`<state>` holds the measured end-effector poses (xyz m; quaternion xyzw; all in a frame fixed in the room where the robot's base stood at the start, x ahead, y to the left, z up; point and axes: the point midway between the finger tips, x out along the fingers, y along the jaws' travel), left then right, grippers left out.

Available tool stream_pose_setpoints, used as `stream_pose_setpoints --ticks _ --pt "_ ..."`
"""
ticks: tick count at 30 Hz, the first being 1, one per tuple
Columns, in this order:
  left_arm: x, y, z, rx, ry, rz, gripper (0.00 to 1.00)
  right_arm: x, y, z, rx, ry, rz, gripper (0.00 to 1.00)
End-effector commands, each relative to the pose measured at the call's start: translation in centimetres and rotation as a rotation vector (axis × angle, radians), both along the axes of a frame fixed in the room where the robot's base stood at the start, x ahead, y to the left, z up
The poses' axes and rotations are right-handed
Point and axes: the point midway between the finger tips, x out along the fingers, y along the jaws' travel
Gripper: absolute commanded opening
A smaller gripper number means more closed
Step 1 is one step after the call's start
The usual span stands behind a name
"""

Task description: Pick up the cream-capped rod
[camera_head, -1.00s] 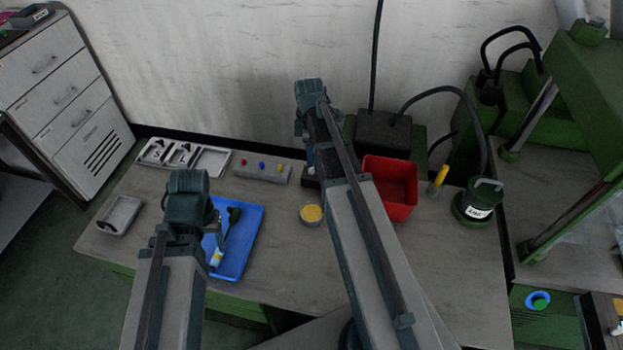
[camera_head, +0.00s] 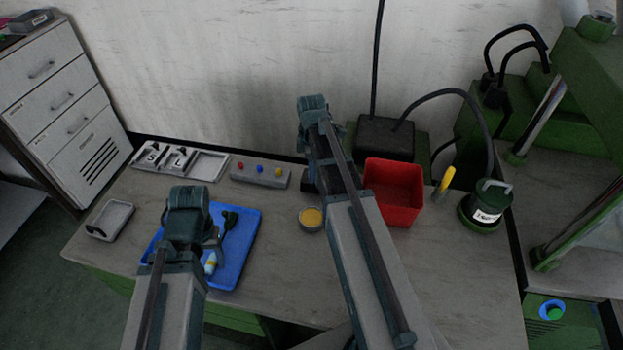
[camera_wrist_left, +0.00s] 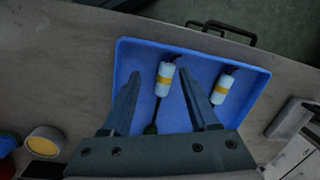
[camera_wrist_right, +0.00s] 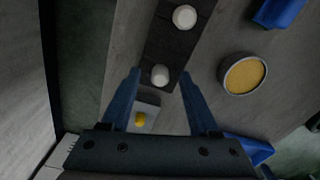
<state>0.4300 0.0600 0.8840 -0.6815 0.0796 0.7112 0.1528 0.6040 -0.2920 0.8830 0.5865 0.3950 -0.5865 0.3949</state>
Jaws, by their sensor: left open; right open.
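Two round pale caps show from above in the right wrist view, on a dark narrow block (camera_wrist_right: 172,42). One pale cap (camera_wrist_right: 160,75) lies between my right fingertips in the picture, and the other pale cap (camera_wrist_right: 185,17) is farther up the block. I cannot tell which is cream, and the rods below are hidden. My right gripper (camera_wrist_right: 160,72) is open and empty above the block; in the head view my right arm hides most of this spot. My left gripper (camera_wrist_left: 160,73) is open above the blue tray (camera_wrist_left: 240,75), with a white-and-yellow cable piece (camera_wrist_left: 164,80) between its fingers in the picture.
A round tin with yellow contents (camera_head: 311,219) stands near the block, and a red bin (camera_head: 393,192) is right of my right arm. A button box (camera_head: 260,174) is on the left. A second white-and-yellow piece (camera_wrist_left: 222,87) lies in the tray. The front table is clear.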

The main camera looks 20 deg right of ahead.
Motion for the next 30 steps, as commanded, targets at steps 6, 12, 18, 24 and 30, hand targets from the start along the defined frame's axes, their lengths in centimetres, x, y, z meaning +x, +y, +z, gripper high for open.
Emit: stream_pose_setpoints --ticks 6,12,18,24,30 --pt "0.0 0.0 0.08 0.0 0.0 0.0 0.6 0.01 0.02 0.08 0.0 0.0 0.0 0.36" --pt "0.0 0.01 0.07 0.0 0.0 0.0 0.6 0.01 0.02 0.08 0.0 0.0 0.0 0.0" --pt "0.0 0.01 0.07 0.0 0.0 0.0 0.6 0.01 0.02 0.08 0.0 0.0 0.0 0.0" --pt "0.0 0.0 0.12 0.0 0.0 0.0 0.6 0.01 0.02 0.12 0.0 0.0 0.0 0.0" --pt "0.0 0.0 0.95 0.0 0.0 0.0 0.6 0.0 0.01 0.95 0.0 0.0 0.0 0.0"
